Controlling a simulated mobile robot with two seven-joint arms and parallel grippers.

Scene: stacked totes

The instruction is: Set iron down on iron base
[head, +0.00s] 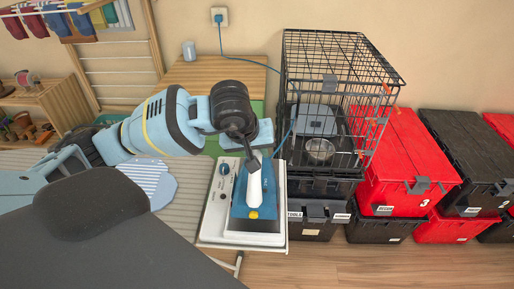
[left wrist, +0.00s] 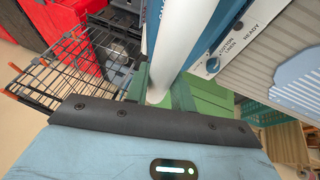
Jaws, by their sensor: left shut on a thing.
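The blue iron (head: 241,211) with a white handle (head: 255,190) is over the white iron base (head: 213,218) at the end of the ironing board. The head view does not show clearly whether its sole touches the base. My left gripper (head: 254,163) reaches down from above and is shut on the handle. In the left wrist view the white handle (left wrist: 184,38) runs between the gripper's fingers (left wrist: 160,94). The base's dial (left wrist: 213,65) shows beside it. My right gripper is in neither view.
A striped folded cloth (head: 150,183) lies on the ironing board left of the base. A black wire crate (head: 335,75) stands on totes close on the right, with red and black totes (head: 400,165) beyond. A blue cord (head: 243,57) runs from the wall socket.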

